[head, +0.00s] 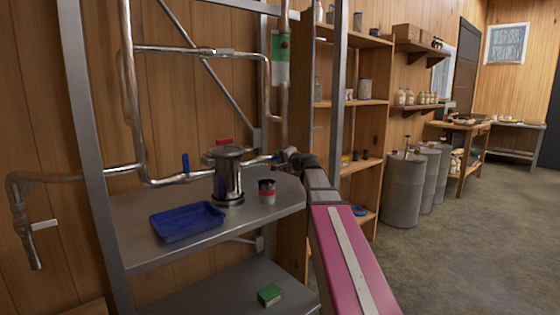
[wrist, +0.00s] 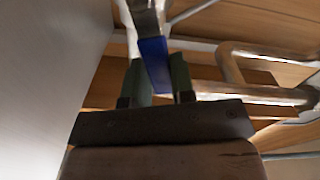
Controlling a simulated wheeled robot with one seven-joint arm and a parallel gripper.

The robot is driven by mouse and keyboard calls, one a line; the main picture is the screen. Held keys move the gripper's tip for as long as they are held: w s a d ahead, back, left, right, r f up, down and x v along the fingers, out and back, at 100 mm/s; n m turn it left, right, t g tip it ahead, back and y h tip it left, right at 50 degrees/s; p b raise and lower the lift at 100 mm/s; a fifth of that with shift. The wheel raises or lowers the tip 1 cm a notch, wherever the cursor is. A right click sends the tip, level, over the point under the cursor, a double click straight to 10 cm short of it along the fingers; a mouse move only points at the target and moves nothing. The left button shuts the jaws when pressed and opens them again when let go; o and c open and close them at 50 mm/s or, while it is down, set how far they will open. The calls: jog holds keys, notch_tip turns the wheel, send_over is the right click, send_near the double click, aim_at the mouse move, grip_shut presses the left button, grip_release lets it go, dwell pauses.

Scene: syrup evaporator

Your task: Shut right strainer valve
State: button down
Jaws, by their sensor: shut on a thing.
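The steel strainer pot (head: 228,178) stands on the pipe line above the metal shelf. The left valve's blue handle (head: 185,165) points up, across its pipe. The right strainer valve is on the pipe to the right of the pot, and its blue handle (head: 275,157) shows only in part beside my gripper (head: 284,157). In the wrist view the blue handle (wrist: 153,52) lies between the two dark green fingers of my gripper (wrist: 159,68), which are shut on it. My wrist hides part of the valve in the head view, so its exact angle is unclear.
The metal shelf (head: 140,255) holds a blue tray (head: 187,222) and a small red and dark can (head: 267,192). Steel uprights (head: 88,150) and pipes (head: 140,110) stand close around. A green box (head: 269,294) lies below. Open floor (head: 460,250) is at the right.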

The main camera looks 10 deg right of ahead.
jog(key=s+a+r+n, duration=0.3)
jog(key=a+r+n, duration=0.1)
jog(key=n, duration=1)
jog(key=shift+a+r+n, duration=0.25)
jog(key=shift+a+n, duration=0.05)
jog(key=shift+a, duration=0.35)
jog(key=shift+s, duration=0.1)
jog(key=c, duration=1)
grip_release()
jog(key=shift+o, duration=0.2)
jog(key=v, duration=1)
jog(key=shift+s+d, duration=0.15)
jog(key=shift+s, duration=0.2)
